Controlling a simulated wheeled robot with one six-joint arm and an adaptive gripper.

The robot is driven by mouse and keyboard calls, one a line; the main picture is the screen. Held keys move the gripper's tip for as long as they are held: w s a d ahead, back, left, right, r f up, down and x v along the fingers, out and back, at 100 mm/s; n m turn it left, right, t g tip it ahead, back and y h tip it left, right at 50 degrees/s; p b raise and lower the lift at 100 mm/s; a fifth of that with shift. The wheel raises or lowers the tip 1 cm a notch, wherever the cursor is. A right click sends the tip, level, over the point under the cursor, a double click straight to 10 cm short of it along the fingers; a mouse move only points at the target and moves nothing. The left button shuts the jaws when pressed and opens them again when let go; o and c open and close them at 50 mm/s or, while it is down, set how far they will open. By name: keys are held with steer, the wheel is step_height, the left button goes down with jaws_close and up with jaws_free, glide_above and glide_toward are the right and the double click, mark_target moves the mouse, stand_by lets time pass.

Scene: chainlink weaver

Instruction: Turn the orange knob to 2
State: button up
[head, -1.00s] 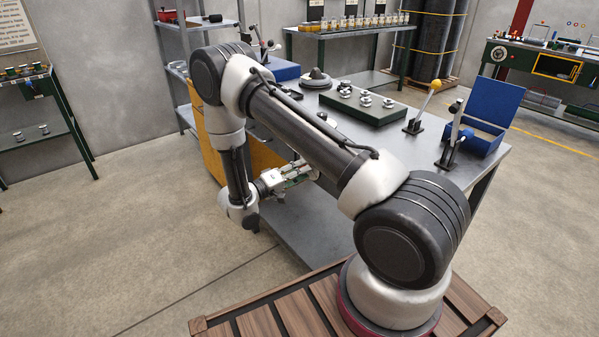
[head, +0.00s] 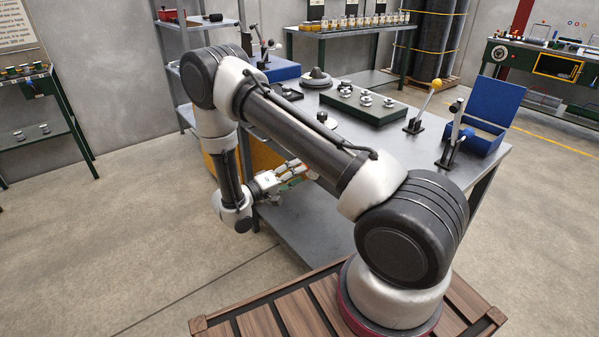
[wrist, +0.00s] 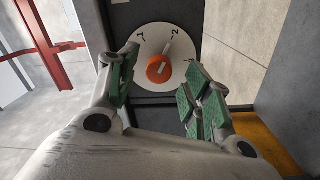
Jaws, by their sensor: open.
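The orange knob (wrist: 159,69) stands out from a round white dial (wrist: 145,80) in the wrist view. A pale pointer on it runs up and slightly right, roughly toward the 2 (wrist: 175,33). A 1 (wrist: 141,37) is at the upper left, and another mark at the right edge is partly hidden by a finger. My gripper (wrist: 160,66) is open, with one green-padded finger on each side of the knob in the picture. I cannot tell whether either finger touches it. In the head view my gripper (head: 294,171) is beside the table's left side; the knob is not clearly visible there.
A grey table (head: 391,148) holds a green tray (head: 380,112) of small parts, a yellow-knobbed lever (head: 416,122) and an open blue box (head: 487,137). In the wrist view a dark panel surrounds the dial, and a red frame (wrist: 45,42) is at the left.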

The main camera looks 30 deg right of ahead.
steer(key=s+a, duration=0.1)
steer(key=a, duration=0.8)
steer(key=shift+s+a+f, duration=0.15)
steer(key=shift+s+a, duration=0.2)
steer(key=shift+s, duration=0.05)
steer(key=s+d+f+n+g+y, duration=0.1)
steer(key=s+d+f+n+g, duration=0.15)
steer(key=s+n, duration=0.25)
steer(key=s+d+r+n+g+y, duration=0.1)
steer(key=s+r+n+g+y, duration=0.1)
steer(key=s+r+g+y, duration=0.35)
steer(key=s+d+r+m+t+y, duration=0.1)
steer(key=s+d+r+t+y, duration=0.1)
steer(key=r, duration=0.7)
steer(key=s+d+r+m+t+y, duration=0.2)
steer(key=s+d+r+t+y, duration=0.1)
steer(key=s+r, duration=0.6)
steer(key=s+d+r+m+t+y, duration=0.1)
steer(key=s+r+t+y, duration=0.3)
steer(key=r, duration=0.7)
steer(key=s+d+y, duration=0.1)
steer(key=y, duration=0.1)
steer(key=shift+s+d+m+y, duration=0.35)
steer(key=shift+d+m, duration=0.05)
